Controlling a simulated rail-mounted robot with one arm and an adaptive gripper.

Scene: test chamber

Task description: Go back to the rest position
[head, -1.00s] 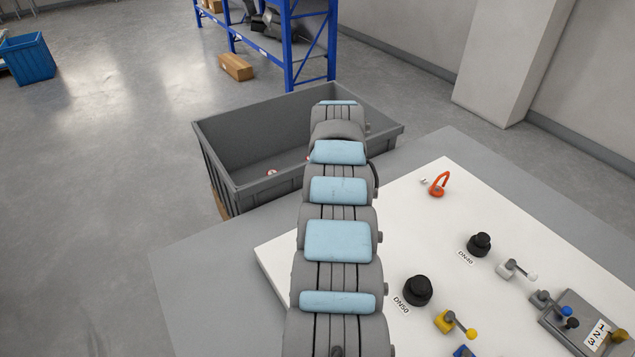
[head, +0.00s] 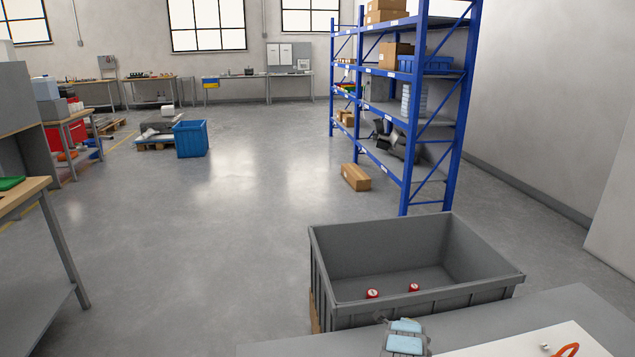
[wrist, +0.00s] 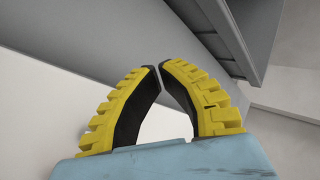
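My gripper (wrist: 157,68) shows in the wrist view with two yellow-and-black fingers. In the head view only a short piece of my arm, grey with light blue pads, shows at the bottom edge. My gripper itself is out of that view. In the wrist view, a grey wall-like surface and a pale surface lie beyond the fingers.
A grey bin (head: 415,306) holding two red-and-white items (head: 372,294) stands beyond the grey table (head: 570,301). A white panel (head: 520,343) lies on the table. A blue shelf rack (head: 408,120) and a cardboard box (head: 355,177) stand behind. Open floor lies left.

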